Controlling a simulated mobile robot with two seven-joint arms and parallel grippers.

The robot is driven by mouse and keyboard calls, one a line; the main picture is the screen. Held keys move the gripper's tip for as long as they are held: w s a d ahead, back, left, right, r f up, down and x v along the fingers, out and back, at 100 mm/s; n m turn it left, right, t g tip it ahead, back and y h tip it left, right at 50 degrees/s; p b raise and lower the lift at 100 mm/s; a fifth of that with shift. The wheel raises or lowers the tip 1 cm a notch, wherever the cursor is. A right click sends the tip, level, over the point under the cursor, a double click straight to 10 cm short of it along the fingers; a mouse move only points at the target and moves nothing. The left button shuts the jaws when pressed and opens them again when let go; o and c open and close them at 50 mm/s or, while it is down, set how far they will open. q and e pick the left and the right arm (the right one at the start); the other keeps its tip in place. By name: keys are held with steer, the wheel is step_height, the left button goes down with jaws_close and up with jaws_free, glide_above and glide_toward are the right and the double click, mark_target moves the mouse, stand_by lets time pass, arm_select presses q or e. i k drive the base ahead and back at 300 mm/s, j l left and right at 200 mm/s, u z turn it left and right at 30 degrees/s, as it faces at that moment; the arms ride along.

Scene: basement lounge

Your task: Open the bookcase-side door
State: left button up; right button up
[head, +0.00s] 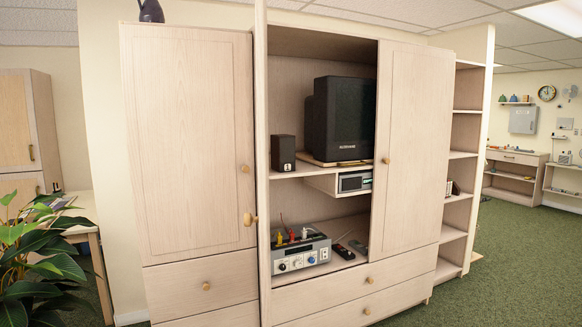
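The bookcase-side door (415,140) is the pale wood door on the right of the media cabinet, beside the open bookcase (467,165). It looks closed, flush with the cabinet front. Its round knob (386,160) is near its left edge at mid height. The cabinet's left half is uncovered, and a narrow pale panel (262,120), seen nearly edge-on, stands at its left side; it looks like the other door swung open. A knob (250,219) shows at that panel's left face. Neither of my grippers is in view.
The uncovered shelves hold a black television (345,118), a small speaker (283,152) and a grey device (300,250). Drawers (365,290) lie below. A closed tall cupboard (190,140) and a plant (40,260) are left. Green carpet (515,265) is clear at right.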

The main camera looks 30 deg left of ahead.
mark_target(416, 95)
steer(key=j+u, duration=0.45)
steer(key=i+j+u, duration=0.1)
steer(key=j+u, duration=0.4)
steer(key=i+l+z, duration=0.45)
steer(key=i+l, duration=1.5)
steer(key=i+j, duration=0.05)
steer(key=i, duration=0.05)
